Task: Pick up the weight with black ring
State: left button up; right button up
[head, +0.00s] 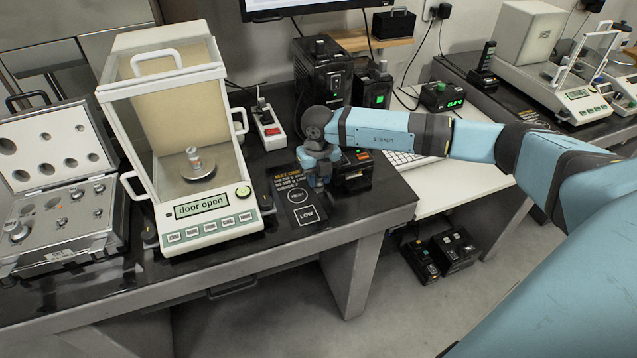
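A small metal weight (194,158) stands on the pan (199,173) inside the glass balance (205,218). It seems to have a coloured band, but I cannot make out a black one. Several metal weights (15,231) sit in the open silver case (60,255) at the left; their rings are too small to tell. My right gripper (318,186) points down over the black mat with printed squares (307,215), right of the balance. Its fingers are too small and dark to show whether they are open or hold anything. My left gripper is out of view.
The balance display reads "door open". A red-switched power strip (268,128) lies behind the mat, and black devices (322,75) stand farther back. A white keyboard (410,160) is right of the gripper. The dark table's front edge (330,238) is close to the mat.

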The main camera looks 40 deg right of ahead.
grip_shut()
jog(key=shift+r, duration=0.1)
